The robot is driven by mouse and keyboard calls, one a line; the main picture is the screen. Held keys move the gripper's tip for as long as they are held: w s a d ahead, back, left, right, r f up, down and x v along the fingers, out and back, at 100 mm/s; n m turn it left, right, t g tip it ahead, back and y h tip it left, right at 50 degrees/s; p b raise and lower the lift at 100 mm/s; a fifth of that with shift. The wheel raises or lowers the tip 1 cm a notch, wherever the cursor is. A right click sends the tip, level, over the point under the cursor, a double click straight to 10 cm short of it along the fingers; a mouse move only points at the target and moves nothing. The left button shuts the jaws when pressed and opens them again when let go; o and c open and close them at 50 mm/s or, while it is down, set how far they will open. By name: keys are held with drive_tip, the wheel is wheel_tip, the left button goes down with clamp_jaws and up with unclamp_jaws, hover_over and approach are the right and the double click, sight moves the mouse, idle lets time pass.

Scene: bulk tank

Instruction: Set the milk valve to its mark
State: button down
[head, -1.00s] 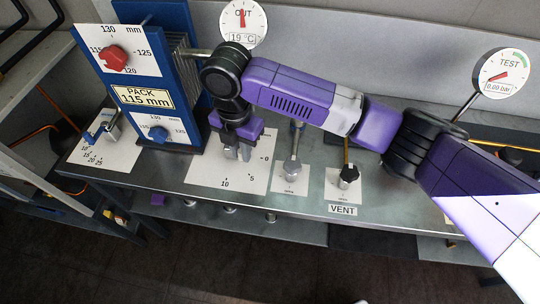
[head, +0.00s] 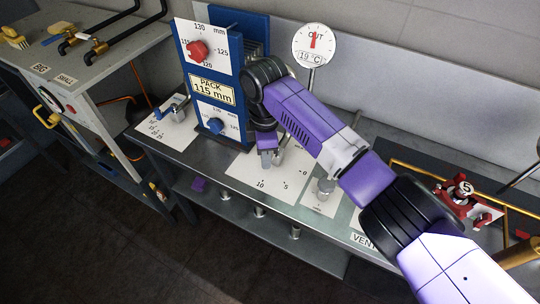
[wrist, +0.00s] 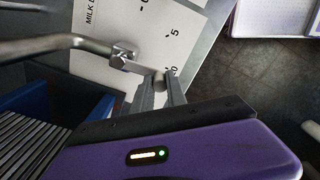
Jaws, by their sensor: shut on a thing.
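The milk valve has a short metal lever (wrist: 138,67) over a white scale plate (wrist: 152,48) lettered "MILK", which also shows in the head view (head: 238,172). The plate carries the numbers 0, 5 and 10. My gripper (wrist: 161,86) is shut on the lever's end, one grey finger on each side. The lever points towards the 10 end of the scale in the wrist view; its exact reading is partly hidden by the fingers. In the head view my gripper (head: 268,157) is low over the plate and hides much of the valve.
The blue plate pack (head: 207,70) with red and blue knobs stands left of my gripper; its card reads 115 mm. The OUT dial (head: 314,44) reads 19 °C. Right of the milk plate is another valve (head: 325,187), with the VENT label (head: 363,240) beyond it.

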drive_tip(key=shift+w+a+m, duration=0.1)
drive_tip(key=shift+a+m, duration=0.05)
drive_tip(key=shift+m, duration=0.15)
drive_tip(key=c, duration=1.3)
unclamp_jaws()
drive_tip(key=shift+r+b, duration=0.6)
drive_tip(key=shift+r, duration=3.3)
